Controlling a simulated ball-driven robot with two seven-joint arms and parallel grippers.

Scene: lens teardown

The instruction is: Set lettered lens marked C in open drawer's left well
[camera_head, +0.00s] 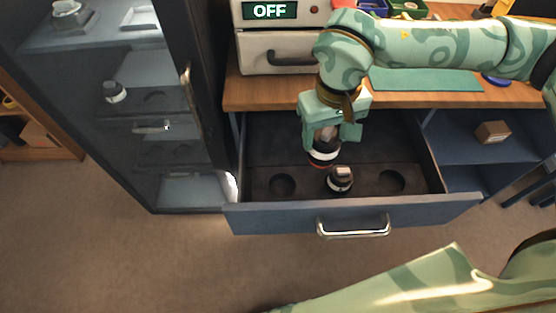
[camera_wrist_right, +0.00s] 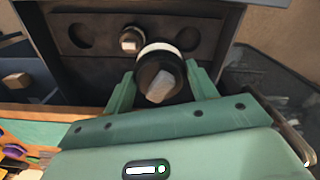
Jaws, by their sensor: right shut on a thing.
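My right gripper (camera_head: 330,128) is shut on a dark lens (camera_head: 323,152) with a white band and a thin red ring, held over the open drawer (camera_head: 270,142). In the right wrist view this lens (camera_wrist_right: 160,78) sits between both fingers. I cannot read a letter on it. The drawer's left well (camera_head: 282,185) is empty, below and left of the held lens. A second lens with a white band (camera_head: 339,181) stands in the middle position; it also shows in the right wrist view (camera_wrist_right: 131,40). The right well (camera_head: 391,181) is empty. My left gripper is out of view.
A dark glass-fronted cabinet (camera_head: 180,70) stands left of the drawer, with another lens (camera_head: 115,92) on a shelf. The wooden worktop (camera_head: 400,100) lies behind the drawer, with an OFF-marked box (camera_head: 270,40) on it. A small brown block (camera_head: 492,132) sits on the right shelf.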

